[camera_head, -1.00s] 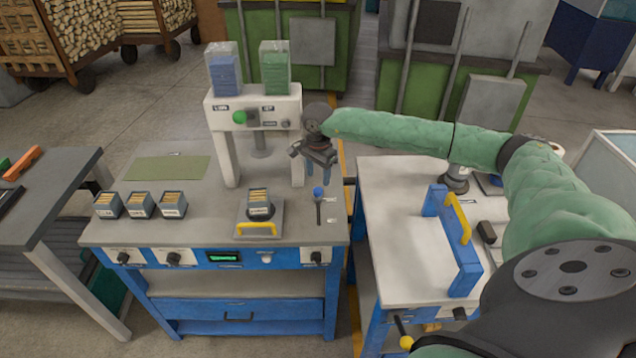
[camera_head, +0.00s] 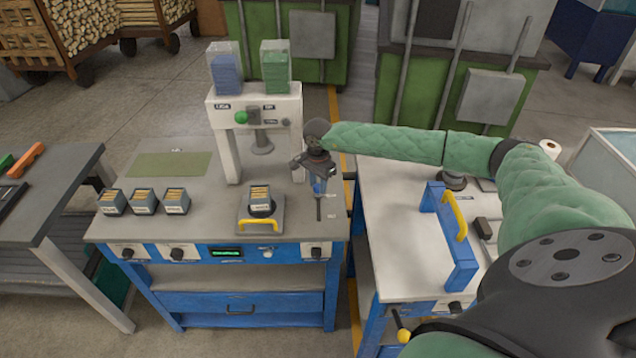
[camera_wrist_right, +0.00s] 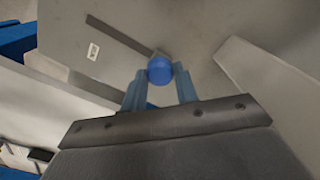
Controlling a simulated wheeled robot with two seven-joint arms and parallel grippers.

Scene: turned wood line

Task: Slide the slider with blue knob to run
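The blue knob (camera_head: 317,187) of the slider stands at the far end of a dark slot (camera_head: 319,209) on the right side of the grey bench top. My right gripper (camera_head: 319,178) is over the knob and partly covers it in the head view. In the right wrist view the blue knob (camera_wrist_right: 160,70) lies between the two blue fingertips (camera_wrist_right: 160,80), which are apart with a small gap showing on each side. The dark slot (camera_wrist_right: 118,34) runs away from the knob toward the upper left there. Small labels beside the slot are unreadable. My left gripper is not in view.
A white press frame (camera_head: 256,104) stands just behind and left of the slider. A fixture with a yellow handle (camera_head: 261,226) sits left of the slot, and several small boxes (camera_head: 143,202) farther left. A white side table (camera_head: 395,235) is on the right.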

